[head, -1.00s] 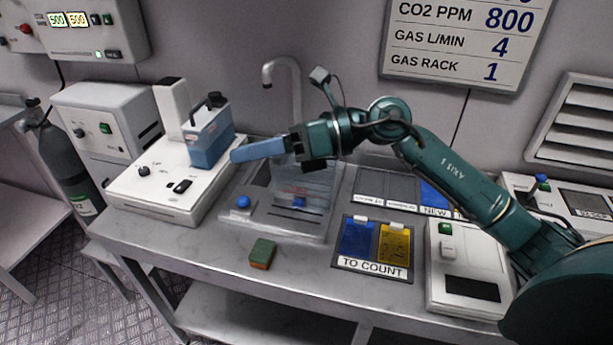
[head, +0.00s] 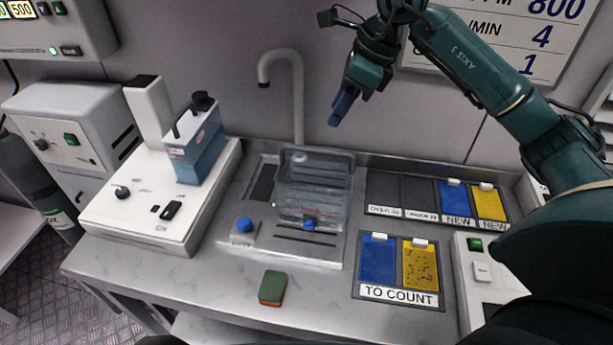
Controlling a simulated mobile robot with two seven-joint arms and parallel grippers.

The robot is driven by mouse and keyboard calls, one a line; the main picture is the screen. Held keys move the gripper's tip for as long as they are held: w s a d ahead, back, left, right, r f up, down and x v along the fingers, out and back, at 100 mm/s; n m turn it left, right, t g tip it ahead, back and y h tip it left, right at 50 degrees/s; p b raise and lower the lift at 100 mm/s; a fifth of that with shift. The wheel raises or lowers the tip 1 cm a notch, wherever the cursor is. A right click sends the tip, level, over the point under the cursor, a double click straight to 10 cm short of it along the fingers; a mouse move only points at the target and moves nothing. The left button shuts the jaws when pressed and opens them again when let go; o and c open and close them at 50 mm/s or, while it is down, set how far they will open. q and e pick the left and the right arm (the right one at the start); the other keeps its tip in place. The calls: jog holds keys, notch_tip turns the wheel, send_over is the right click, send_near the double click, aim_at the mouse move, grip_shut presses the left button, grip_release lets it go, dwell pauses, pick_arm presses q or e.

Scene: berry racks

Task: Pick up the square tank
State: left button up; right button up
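A clear, square-sided tank (head: 322,190) with a blue knob at its lower front stands upright at the sink station in the middle of the bench. A smaller blue tank (head: 197,150) with a black cap and handle stands on the white machine to its left. I cannot tell from the frames which one the task names. My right gripper (head: 341,108), with blue fingers, hangs in the air above and behind the clear tank's right side, apart from it. Its fingers overlap in this view, so its opening is unclear. My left gripper is out of view.
A curved tap (head: 297,95) rises behind the clear tank. A sponge (head: 272,288) lies on the front of the bench. Blue and yellow cards sit in the TO COUNT tray (head: 398,292) and the NEW rack (head: 420,212) on the right. A white machine (head: 160,205) stands left.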

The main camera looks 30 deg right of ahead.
aim_at(315, 153)
jog(key=x, duration=0.3)
jog(key=p+x, duration=0.1)
jog(key=x, duration=0.3)
jog(key=s+p+x, duration=0.1)
jog(key=x, duration=0.3)
jog(key=shift+a+f, duration=0.2)
jog(key=shift+a, duration=0.05)
jog(key=shift+w+a+f, duration=0.15)
jog(key=shift+f, duration=0.4)
jog(key=shift+f, duration=0.25)
jog(key=shift+c, duration=0.6)
grip_shut()
